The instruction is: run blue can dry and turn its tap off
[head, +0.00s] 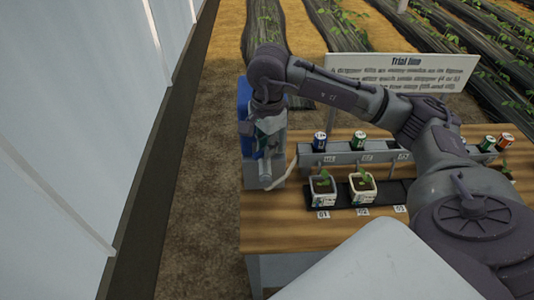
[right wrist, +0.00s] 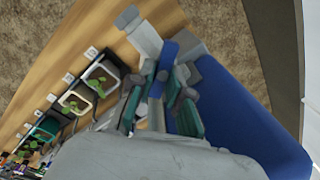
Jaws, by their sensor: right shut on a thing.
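A large blue container (head: 244,95) stands at the table's left end, mostly behind my right gripper (head: 268,140). In the right wrist view its broad blue side (right wrist: 245,120) fills the lower right. My right gripper (right wrist: 168,100) has its green-padded fingers closed around a narrow blue part (right wrist: 168,58) beside it. Whether that part is the tap's handle I cannot tell. A small blue can (head: 320,141) stands upright in the rack, apart from the gripper. No water flow or liquid level can be made out. My left gripper is out of view.
The grey rack (head: 340,158) also holds a green can (head: 358,140) and more cans at right. A pale hose (head: 283,175) curves beside the stand. A sign (head: 400,70) stands behind. The front left wooden tabletop (head: 275,225) is clear.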

